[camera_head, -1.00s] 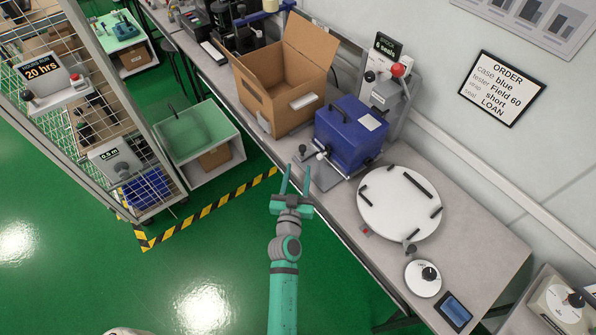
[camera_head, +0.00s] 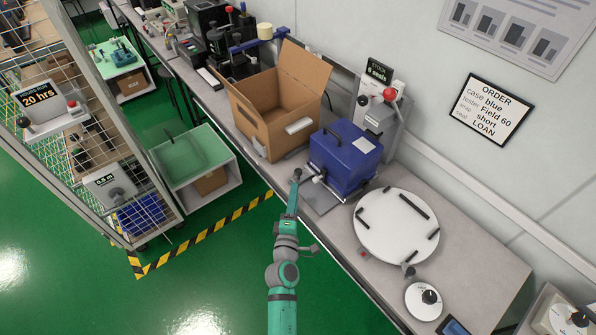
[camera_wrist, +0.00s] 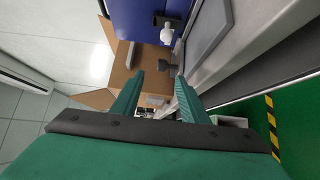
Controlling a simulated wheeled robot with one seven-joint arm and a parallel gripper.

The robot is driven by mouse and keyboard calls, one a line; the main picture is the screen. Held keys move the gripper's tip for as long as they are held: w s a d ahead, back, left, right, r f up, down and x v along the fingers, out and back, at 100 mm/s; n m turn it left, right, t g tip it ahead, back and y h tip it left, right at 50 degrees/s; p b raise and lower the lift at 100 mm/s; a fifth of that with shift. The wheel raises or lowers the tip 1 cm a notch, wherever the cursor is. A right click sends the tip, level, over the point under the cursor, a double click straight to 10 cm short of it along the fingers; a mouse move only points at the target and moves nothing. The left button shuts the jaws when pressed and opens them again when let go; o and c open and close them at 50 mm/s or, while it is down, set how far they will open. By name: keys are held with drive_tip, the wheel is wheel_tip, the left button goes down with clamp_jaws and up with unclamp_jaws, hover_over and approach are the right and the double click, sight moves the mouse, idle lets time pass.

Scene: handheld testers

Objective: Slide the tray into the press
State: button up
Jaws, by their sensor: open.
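A blue case (camera_head: 343,160) stands on a flat grey tray (camera_head: 320,200) on the bench. A white knob with a dark part (camera_head: 318,179) sticks out at the case's left side. The grey press (camera_head: 382,118), with a red ball on its lever, stands behind the case. My gripper (camera_head: 294,188) is at the bench's front edge, left of the tray, seen edge-on. In the wrist view its two fingers (camera_wrist: 160,98) are apart with nothing held. The white knob (camera_wrist: 167,34) and the tray (camera_wrist: 208,32) lie beyond the fingertips there. How the tray meets the press is hidden by the case.
An open cardboard box (camera_head: 275,110) stands close left of the case. A round white turntable (camera_head: 385,235) with black pegs lies to the right. A white dial (camera_head: 424,300) is near the front edge. A wire cage (camera_head: 95,130) stands left; green floor is clear before the bench.

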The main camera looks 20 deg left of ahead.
sight(298, 174)
drive_tip(key=w+a+n, duration=0.1)
drive_tip(key=w+n, duration=0.2)
drive_tip(key=n, duration=0.3)
drive_tip(key=w+a+n, duration=0.1)
drive_tip(key=w+n, duration=0.3)
drive_tip(key=n, duration=0.2)
drive_tip(key=w+a+n, duration=0.1)
drive_tip(key=w+n, duration=0.2)
drive_tip(key=n, duration=0.2)
drive_tip(key=shift+w+r+n, duration=0.15)
drive_tip(key=shift+w+n, duration=0.05)
drive_tip(key=shift+n, duration=0.2)
drive_tip(key=shift+c, duration=0.6)
clamp_jaws()
